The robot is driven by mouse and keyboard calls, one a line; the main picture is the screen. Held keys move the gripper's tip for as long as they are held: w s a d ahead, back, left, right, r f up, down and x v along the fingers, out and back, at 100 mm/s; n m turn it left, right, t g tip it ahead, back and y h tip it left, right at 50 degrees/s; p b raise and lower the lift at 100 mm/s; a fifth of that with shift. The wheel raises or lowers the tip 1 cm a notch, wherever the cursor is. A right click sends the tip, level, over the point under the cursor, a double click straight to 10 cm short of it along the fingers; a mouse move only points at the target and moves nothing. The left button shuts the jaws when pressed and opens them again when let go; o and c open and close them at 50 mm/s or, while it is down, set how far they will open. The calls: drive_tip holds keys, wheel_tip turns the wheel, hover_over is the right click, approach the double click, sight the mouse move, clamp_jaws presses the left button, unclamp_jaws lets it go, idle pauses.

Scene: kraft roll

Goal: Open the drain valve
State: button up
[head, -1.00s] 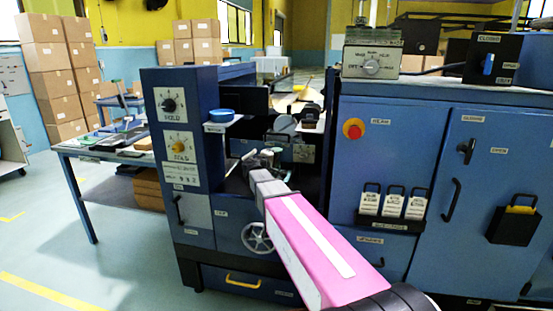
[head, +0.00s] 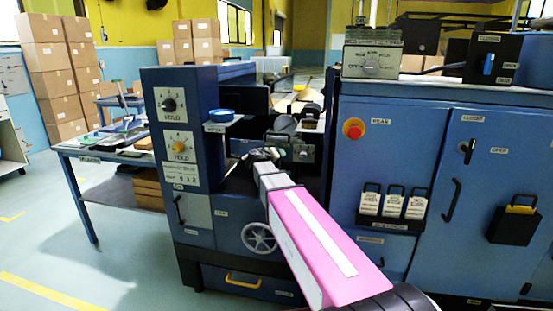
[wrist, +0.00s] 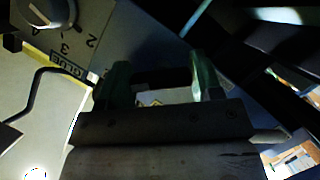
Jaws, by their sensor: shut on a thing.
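My gripper (head: 264,156) reaches into the dark recess of the blue machine, between the dial column and the tall cabinet. In the wrist view its two greenish fingers (wrist: 160,82) stand on either side of a dark bar-like handle (wrist: 162,76), and they are shut on it. Most of this handle is hidden by the fingers and shadow. I cannot read a label that marks it as the drain valve. A spoked handwheel (head: 259,238) is on the machine's lower front, below my gripper and apart from it.
The dial column (head: 180,130) stands left of my gripper. The blue cabinet (head: 450,190) with a red button (head: 353,129) stands to the right. The wrist view shows a numbered dial (wrist: 50,12) and a GLUE label (wrist: 68,63) close by. Floor is free at the left.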

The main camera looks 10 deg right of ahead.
idle(0.4)
drive_tip(key=o, duration=0.9)
drive_tip(key=v, duration=1)
drive_tip(key=shift+s+a+r, duration=0.15)
drive_tip(key=shift+s+a, duration=0.05)
drive_tip(key=shift+s, duration=0.1)
drive_tip(key=shift+s, duration=0.1)
